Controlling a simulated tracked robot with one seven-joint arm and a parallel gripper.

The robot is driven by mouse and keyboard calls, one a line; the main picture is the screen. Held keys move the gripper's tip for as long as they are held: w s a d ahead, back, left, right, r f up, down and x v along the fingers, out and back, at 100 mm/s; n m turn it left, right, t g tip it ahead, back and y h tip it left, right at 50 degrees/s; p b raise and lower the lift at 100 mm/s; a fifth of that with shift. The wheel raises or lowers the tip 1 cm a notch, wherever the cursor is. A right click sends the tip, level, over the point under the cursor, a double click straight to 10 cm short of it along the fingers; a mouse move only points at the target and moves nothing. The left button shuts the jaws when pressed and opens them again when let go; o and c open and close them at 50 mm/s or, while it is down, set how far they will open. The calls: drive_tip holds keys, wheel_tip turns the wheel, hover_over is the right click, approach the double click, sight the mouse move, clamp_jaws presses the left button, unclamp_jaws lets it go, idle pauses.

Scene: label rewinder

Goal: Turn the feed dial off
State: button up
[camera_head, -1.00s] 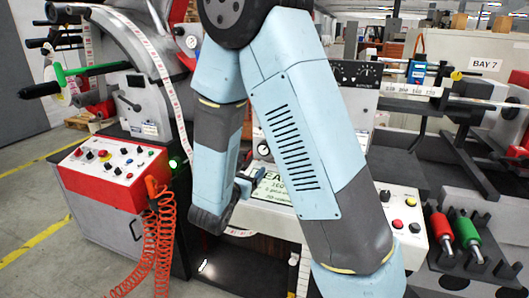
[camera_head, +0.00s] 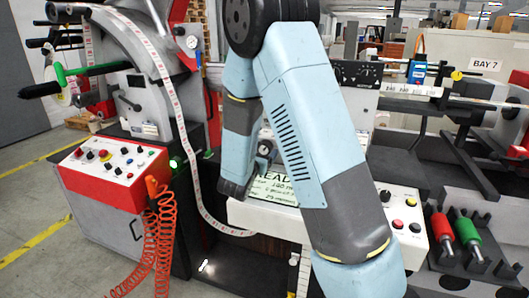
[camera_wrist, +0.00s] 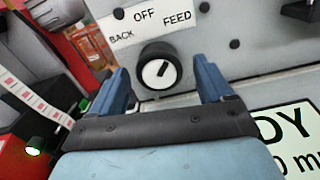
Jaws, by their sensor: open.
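The feed dial (camera_wrist: 159,70) is a round black knob with a white face and a dark pointer mark. It sits on the grey panel below a white label (camera_wrist: 148,24) reading BACK, OFF and FEED. The pointer leans up and to the right, towards FEED. My gripper (camera_wrist: 161,67) is open, its two blue fingers on either side of the dial, with visible gaps and nothing held. In the head view my arm hides much of the gripper and the area around the dial.
A lit READY screen (camera_head: 277,189) lies just below and right of the gripper. A red control box (camera_head: 113,173) and coiled orange hose (camera_head: 157,238) stand at left. A button panel (camera_head: 403,210) and red and green rollers (camera_head: 467,232) are at right.

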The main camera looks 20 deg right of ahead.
drive_tip(key=shift+w+d, duration=0.15)
drive_tip(key=shift+w, duration=0.1)
drive_tip(key=shift+c, duration=0.3)
